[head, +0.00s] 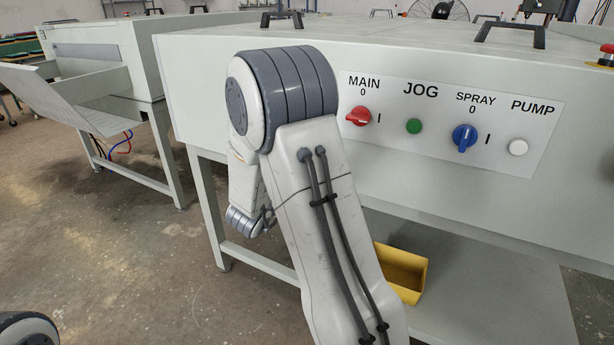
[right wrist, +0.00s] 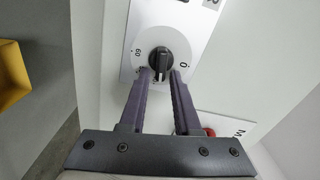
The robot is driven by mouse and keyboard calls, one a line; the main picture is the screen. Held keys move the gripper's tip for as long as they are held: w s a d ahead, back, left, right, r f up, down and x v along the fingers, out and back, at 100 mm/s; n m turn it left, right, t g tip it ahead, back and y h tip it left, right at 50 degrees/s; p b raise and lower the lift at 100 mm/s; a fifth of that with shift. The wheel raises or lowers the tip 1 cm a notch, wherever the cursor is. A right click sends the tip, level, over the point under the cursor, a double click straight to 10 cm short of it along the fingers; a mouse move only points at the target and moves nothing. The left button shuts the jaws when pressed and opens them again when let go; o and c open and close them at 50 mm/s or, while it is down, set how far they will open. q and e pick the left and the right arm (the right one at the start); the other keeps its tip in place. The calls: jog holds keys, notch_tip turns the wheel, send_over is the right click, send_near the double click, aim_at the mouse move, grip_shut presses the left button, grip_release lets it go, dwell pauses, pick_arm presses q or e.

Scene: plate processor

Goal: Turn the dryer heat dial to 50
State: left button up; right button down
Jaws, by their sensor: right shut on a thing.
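The dryer heat dial (right wrist: 160,60) shows in the right wrist view as a black knob on a round white scale. The scale carries a 60 on the left and a 0 on the right; other marks are too small or hidden. My right gripper (right wrist: 162,75) is shut on the knob, with one dark finger on each side of it. The knob's pointer setting is hard to read. In the head view my arm hides the dial and the right gripper. My left gripper is not in view.
The grey machine front (head: 570,190) carries a red MAIN switch (head: 358,117), green JOG button (head: 414,126), blue SPRAY switch (head: 464,137) and white PUMP button (head: 518,148). A yellow bin (head: 402,270) stands on the lower shelf. Open floor lies on the left.

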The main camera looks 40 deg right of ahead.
jog(key=shift+w+a+f+m+b, duration=0.1)
jog(key=shift+w+f+m+b, duration=0.1)
jog(key=shift+m+b, duration=2.2)
jog(key=shift+w+a+f+m+b, duration=0.15)
jog(key=shift+m+b, duration=1.1)
jog(key=shift+b, duration=2.15)
jog(key=shift+w+a+f+m+b, duration=0.1)
jog(key=shift+w+f+m+b, duration=0.1)
jog(key=shift+m+b, duration=2.2)
jog(key=shift+n+b, duration=0.5)
jog(key=shift+n, duration=0.05)
jog(key=c, duration=0.9)
grip_release()
jog(key=shift+s, duration=0.1)
jog(key=shift+d, duration=0.1)
jog(key=shift+s, duration=0.1)
